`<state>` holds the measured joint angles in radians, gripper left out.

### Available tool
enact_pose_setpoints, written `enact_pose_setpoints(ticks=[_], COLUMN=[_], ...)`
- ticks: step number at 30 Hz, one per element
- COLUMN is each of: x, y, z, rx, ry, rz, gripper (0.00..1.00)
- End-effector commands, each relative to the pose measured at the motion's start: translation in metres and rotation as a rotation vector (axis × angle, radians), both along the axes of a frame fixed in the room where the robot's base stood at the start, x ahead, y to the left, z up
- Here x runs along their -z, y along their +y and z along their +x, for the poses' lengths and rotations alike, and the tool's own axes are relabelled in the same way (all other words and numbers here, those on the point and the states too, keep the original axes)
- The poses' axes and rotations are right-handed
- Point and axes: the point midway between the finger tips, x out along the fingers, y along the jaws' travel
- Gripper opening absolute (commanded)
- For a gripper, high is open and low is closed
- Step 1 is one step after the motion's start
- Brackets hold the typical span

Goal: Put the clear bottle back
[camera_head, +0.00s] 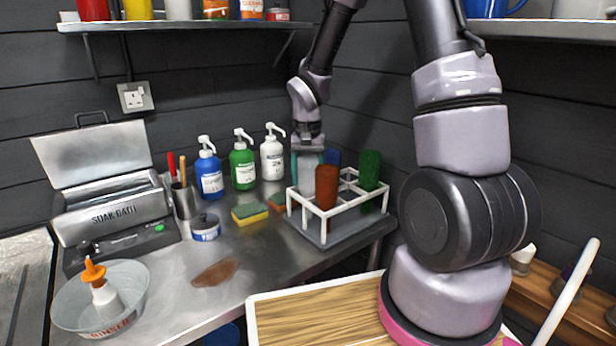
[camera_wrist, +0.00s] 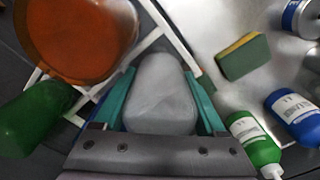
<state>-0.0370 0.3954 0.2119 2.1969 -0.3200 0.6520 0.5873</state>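The clear bottle (camera_wrist: 160,95) looks pale grey and is upside down, like the other bottles in the rack. My gripper (camera_wrist: 158,88) has its two teal fingers on either side of it, apparently pressed against it. In the head view, my gripper (camera_head: 307,150) points down at the back left of the white bottle rack (camera_head: 318,237), and the clear bottle (camera_head: 304,176) shows below it. It is at the rack's back left compartment; the brown bottle partly hides it, so I cannot tell whether it touches the rack's floor.
The rack also holds a brown bottle (camera_head: 327,187), a green bottle (camera_head: 370,170) and a blue one (camera_head: 333,157) behind. Sponge (camera_head: 250,213) and pump bottles (camera_head: 242,165) stand left of the rack. A rinse bowl (camera_head: 100,300) and soak bath (camera_head: 115,210) are farther left.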

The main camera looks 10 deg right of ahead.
Motion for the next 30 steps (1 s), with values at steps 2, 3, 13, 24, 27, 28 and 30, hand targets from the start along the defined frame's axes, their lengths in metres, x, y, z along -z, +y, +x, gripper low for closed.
enact_pose_setpoints(ticks=[2,3,13,24,27,28,30], x=[0.000,0.000,-0.009,-0.085,-0.102,-0.106,-0.114], y=[0.000,0.000,0.000,0.000,0.000,0.000,0.000], z=[0.000,0.000,0.000,0.001,0.001,0.001,0.000], rx=[0.000,0.000,0.002,0.002,0.001,0.002,0.001], ry=[0.001,0.001,-0.001,-0.004,-0.003,-0.002,-0.001], rz=[0.000,0.000,0.000,0.000,0.000,0.000,0.001], gripper=[1.00,1.00,1.00,1.00,1.00,1.00,1.00])
